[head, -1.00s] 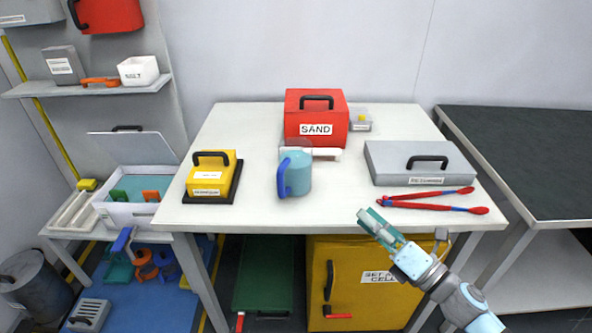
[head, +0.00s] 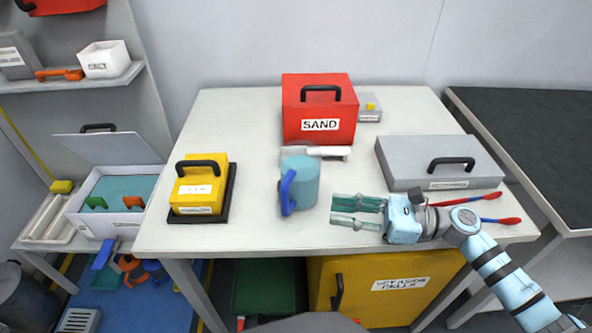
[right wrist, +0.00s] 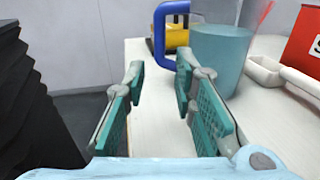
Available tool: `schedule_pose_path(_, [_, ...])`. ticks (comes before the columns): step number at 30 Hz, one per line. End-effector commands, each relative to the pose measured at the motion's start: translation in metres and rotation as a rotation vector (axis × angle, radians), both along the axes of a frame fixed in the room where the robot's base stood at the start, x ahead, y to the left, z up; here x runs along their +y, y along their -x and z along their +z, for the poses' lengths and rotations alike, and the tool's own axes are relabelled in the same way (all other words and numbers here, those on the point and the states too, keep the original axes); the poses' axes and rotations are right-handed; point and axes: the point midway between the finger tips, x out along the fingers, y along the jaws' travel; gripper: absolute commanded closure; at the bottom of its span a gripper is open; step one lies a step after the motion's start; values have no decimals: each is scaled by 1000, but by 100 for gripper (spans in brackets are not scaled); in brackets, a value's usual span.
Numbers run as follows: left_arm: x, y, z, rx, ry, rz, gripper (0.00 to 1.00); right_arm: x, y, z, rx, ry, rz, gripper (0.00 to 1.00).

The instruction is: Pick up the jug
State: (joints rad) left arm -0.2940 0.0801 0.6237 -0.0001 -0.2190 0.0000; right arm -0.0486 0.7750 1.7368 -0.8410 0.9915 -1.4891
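The jug (head: 305,180) is a light blue cylinder with a dark blue handle (head: 287,192) on its left front side. It stands upright on the white table (head: 250,232). My right gripper (head: 333,210) is open and empty just right of the jug, its fingers pointing left toward it. In the right wrist view the handle (right wrist: 172,42) shows ahead, beyond and between the open fingers (right wrist: 158,85), and the jug body (right wrist: 220,58) is beyond the right finger. The fingers do not appear to touch the jug. My left gripper is not in view.
A red SAND box (head: 320,108) and a white scoop-like item (head: 318,153) are behind the jug. A yellow box (head: 200,187) on a dark base is left. The front table edge is near.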

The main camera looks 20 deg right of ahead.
Motion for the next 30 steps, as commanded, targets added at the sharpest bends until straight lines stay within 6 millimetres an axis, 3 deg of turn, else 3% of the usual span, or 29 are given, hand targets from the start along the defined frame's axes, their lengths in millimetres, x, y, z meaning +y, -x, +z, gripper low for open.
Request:
schedule_pose_path(6, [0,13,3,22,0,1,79,46,-24,2,-3,-6,-13,75])
schedule_pose_path(18, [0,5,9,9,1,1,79,101,-56,2,1,-5,-11,75])
schedule_pose_path(25, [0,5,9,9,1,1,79,106,-58,1,3,0,-10,75])
schedule_pose_path(30, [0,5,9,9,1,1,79,106,-58,1,3,-1,-10,100])
